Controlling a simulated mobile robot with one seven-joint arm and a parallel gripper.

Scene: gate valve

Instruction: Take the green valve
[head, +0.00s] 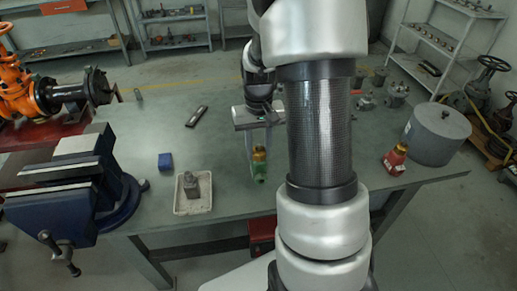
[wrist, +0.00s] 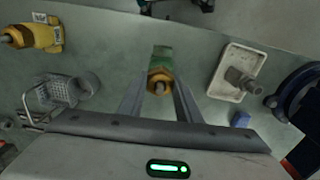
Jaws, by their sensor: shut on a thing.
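The green valve (head: 260,171) with a brass-coloured top stands on the workbench, right of the white tray in the head view. In the wrist view the green valve (wrist: 161,62) lies between my fingers, its brass top toward the camera. My gripper (head: 257,150) reaches down to it from above and is shut on it around the brass top; it also shows in the wrist view (wrist: 160,95). The exact finger contact is partly hidden. The valve seems to rest on the bench.
A white tray (head: 178,208) with a grey metal part and a blue block (head: 165,161) are to the left, beyond them a blue vise (head: 70,190). A red valve (head: 395,159) and grey cylinder (head: 437,133) stand right.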

